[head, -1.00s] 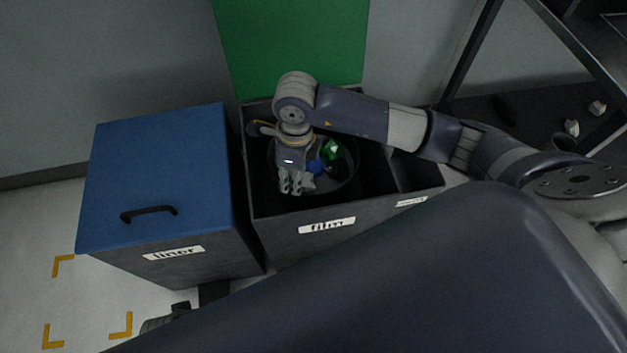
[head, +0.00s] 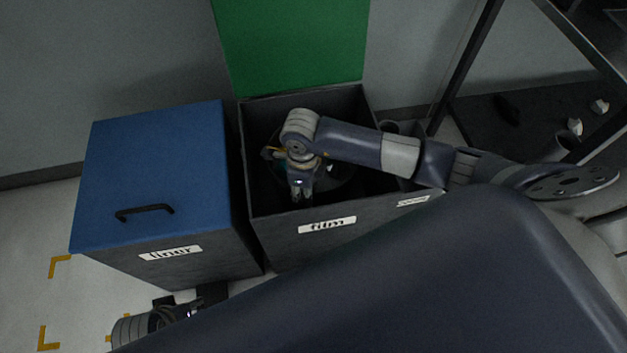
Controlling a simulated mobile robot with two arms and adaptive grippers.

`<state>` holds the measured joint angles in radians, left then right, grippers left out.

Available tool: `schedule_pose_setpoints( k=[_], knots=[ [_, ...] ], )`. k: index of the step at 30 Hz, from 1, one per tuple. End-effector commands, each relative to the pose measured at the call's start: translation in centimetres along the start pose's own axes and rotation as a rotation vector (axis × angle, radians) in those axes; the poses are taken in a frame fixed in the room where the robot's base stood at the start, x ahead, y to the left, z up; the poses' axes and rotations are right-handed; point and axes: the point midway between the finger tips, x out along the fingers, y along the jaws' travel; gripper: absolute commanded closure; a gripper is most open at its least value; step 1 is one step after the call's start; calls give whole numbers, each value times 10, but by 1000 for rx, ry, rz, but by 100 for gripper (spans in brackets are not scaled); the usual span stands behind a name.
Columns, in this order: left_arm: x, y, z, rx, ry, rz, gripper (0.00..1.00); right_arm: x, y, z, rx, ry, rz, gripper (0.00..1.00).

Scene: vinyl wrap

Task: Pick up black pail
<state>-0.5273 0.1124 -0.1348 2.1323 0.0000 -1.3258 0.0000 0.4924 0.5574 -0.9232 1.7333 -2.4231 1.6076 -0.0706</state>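The black pail (head: 346,178) is a round dark vessel inside the open bin labelled "film". Only part of it shows, dark against the dark bin. My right gripper (head: 302,197) points down into the bin at the pail's left, near side and hides much of it. Its fingertips look close together, but I cannot tell whether they are shut or have the pail's wall between them. My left gripper (head: 190,301) is low at the bottom left, in front of the bins, and its fingers are too dark to read.
The film bin (head: 285,234) has its green lid (head: 290,45) raised against the wall. A shut blue-lidded bin (head: 150,165) labelled "liner" stands left of it. A dark shelf rack (head: 515,125) stands at the right. Yellow corner marks lie on the floor at left.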

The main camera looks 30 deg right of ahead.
Motion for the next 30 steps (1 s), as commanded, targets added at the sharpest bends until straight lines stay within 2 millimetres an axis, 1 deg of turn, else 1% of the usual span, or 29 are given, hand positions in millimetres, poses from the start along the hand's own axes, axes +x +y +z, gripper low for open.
schedule_pose_setpoints(
  k=[2,8,11,12,27,30],
  knots=[
    [-2,0,0,0,1,-1,60,4,0,0,0,-1,1,70],
    [-3,0,0,0,1,-1,60,3,0,0,0,-2,0,70],
    [-3,0,0,0,1,-1,60,3,0,0,0,-2,0,91],
    [-3,0,0,0,1,0,60,3,0,0,0,-2,0,100],
    [-3,0,-1,0,2,0,60,1,0,1,0,-4,1,100],
    [-4,0,-2,0,4,0,60,-3,0,1,-1,-4,2,100]
  ],
)
